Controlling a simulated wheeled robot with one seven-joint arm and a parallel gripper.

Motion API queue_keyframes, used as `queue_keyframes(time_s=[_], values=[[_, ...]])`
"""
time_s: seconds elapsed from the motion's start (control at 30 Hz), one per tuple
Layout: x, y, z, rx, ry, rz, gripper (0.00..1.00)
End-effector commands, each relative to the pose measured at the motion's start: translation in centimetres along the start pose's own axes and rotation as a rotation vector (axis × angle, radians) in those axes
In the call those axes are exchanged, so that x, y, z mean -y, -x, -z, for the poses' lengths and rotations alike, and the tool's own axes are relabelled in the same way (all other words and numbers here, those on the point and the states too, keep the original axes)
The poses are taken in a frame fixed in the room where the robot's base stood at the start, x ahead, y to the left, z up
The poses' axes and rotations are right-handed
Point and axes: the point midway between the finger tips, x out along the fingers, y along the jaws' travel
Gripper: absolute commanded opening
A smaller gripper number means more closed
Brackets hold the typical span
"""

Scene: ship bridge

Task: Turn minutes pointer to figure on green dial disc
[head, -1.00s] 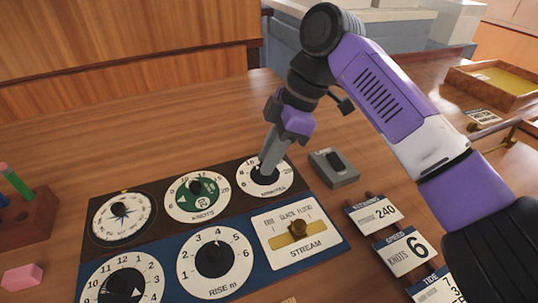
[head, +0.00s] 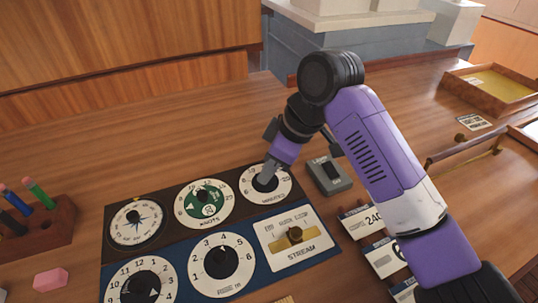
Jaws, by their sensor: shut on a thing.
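The minutes dial (head: 281,187) is a white disc with black figures at the top right of the dial panel. My gripper (head: 267,177) points down onto its dark centre knob (head: 261,185) and is shut on it. The fingers cover part of the knob and face, so I cannot tell where the minutes pointer points. The knots dial (head: 181,209) beside it on the left has a green disc (head: 192,203) with a small white figure, too small to read surely, and a dark knob.
A compass dial (head: 150,219) is at the panel's top left. The lower blue row has a clock dial (head: 122,281), rise dial (head: 197,279) and stream slider (head: 293,236). A grey switch box (head: 341,185) and number cards (head: 361,222) stand right. A pen block (head: 62,226) and pink block (head: 50,279) lie left.

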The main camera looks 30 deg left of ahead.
Motion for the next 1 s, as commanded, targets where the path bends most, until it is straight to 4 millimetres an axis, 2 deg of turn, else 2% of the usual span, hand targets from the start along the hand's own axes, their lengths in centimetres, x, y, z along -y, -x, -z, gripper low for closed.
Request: queue_keyframes(time_s=[0.03, 1.0], values=[[0.24, 0.55, 0.27, -0.001, -0.04, -0.013, 0.0], [0.95, 0.26, 0.58, 0.005, -0.892, -0.367, 0.0]])
